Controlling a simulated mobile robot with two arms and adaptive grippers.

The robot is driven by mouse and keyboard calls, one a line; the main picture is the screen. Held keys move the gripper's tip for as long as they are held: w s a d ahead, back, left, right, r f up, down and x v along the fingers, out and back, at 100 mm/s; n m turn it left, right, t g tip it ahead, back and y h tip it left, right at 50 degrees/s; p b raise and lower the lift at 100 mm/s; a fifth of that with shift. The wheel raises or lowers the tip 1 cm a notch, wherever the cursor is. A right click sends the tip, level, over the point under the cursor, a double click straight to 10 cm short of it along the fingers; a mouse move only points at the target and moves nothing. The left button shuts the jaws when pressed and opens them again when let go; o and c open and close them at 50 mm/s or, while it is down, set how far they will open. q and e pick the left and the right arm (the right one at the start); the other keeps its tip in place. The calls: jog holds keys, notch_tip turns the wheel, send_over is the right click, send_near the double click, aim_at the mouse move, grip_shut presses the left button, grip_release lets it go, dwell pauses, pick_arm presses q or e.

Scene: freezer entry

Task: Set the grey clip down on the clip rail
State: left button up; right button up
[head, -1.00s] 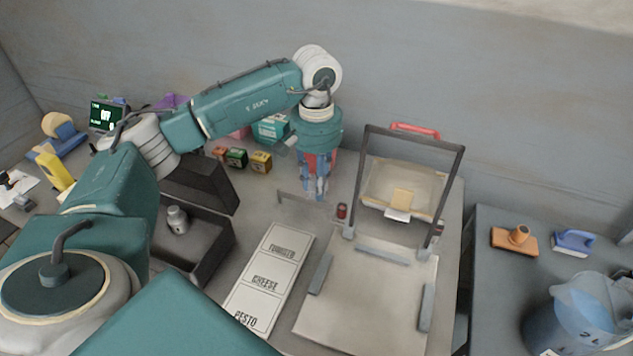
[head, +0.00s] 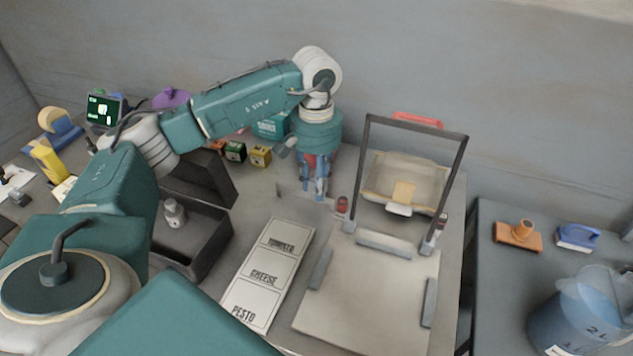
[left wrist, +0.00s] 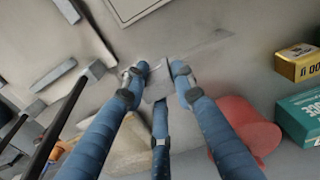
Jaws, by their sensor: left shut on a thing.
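My left gripper (head: 317,193) points down over the back of the table, just behind the label card. In the left wrist view its blue fingers (left wrist: 158,80) are closed around a small pale grey piece, which looks like the grey clip (left wrist: 157,90). In the head view the fingers largely hide the clip. A low grey strip, apparently the clip rail (head: 290,192), stands by the fingertips; it also shows as a pale strip in the left wrist view (left wrist: 205,47). I cannot tell whether the clip touches it. My right gripper is not in view.
A board with an upright dark frame (head: 462,180) is farther right. The card (head: 276,268) reads TOMATO, CHEESE, PESTO. An open dark box (head: 205,243) lies left. Small cartons (head: 260,156) stand behind.

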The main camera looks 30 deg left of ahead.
pick_arm(q)
jog(key=shift+f, duration=0.3)
jog(key=o, duration=1)
notch_tip(320, 180, up, 12)
jog(key=shift+r, duration=0.1)
jog(key=shift+s, duration=0.1)
